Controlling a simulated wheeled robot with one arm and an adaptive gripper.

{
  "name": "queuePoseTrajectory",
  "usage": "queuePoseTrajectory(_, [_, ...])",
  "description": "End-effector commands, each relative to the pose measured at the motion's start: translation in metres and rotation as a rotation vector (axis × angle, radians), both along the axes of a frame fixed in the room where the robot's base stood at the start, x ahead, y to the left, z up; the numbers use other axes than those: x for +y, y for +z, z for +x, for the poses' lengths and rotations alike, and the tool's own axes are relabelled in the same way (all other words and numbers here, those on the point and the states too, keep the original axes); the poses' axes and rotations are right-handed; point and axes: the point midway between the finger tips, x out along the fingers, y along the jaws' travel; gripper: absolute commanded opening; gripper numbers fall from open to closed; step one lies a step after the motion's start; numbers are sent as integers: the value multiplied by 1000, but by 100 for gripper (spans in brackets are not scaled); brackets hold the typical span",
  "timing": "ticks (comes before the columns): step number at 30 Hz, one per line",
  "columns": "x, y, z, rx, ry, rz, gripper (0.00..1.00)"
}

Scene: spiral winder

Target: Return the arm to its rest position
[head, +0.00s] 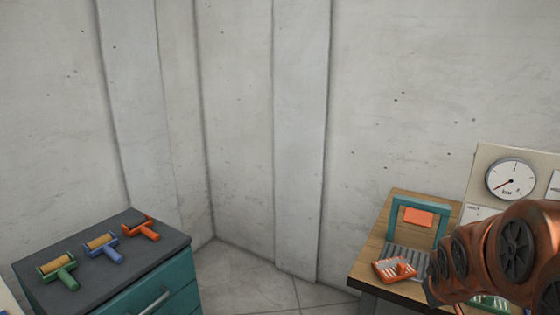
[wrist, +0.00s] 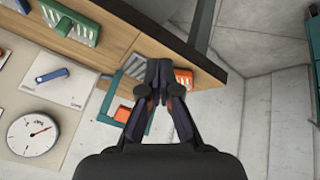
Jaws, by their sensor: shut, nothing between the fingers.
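My arm (head: 510,255) shows at the lower right of the head view, in front of the wooden bench. My gripper is out of sight in the head view. In the wrist view my gripper (wrist: 160,66) is shut with its fingertips together and nothing between them. Its fingers overlap the bench edge in the picture and hide part of the slatted plate and teal frame; I cannot tell how far above them it is.
A wooden bench (head: 372,262) holds a teal frame (head: 397,215) and an orange slotted piece (head: 393,270). A panel with a round gauge (head: 511,180) stands behind. A teal drawer cabinet (head: 165,287) at left carries three rollers, green (head: 60,280), blue and orange. Floor between is clear.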

Motion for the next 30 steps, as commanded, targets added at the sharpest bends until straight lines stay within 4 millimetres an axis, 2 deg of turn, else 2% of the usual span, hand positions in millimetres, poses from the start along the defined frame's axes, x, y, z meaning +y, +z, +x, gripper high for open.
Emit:
queuePoseTrajectory(1, [19,7,-18,41,-6,29,0])
queuePoseTrajectory(3, [43,7,-47,114,-23,76,0])
queuePoseTrajectory(5, [63,9,-72,176,-36,112,0])
queuePoseTrajectory(9, [108,14,-139,333,-62,191,0])
queuePoseTrajectory(12, [133,18,-185,443,-75,234,0])
queuePoseTrajectory(16, [156,25,-233,557,-85,268,0])
queuePoseTrajectory(18, [163,27,-250,599,-89,279,0])
queuePoseTrajectory(21, [168,29,-264,631,-92,286,0])
queuePoseTrajectory(30, [170,29,-268,641,-94,289,0])
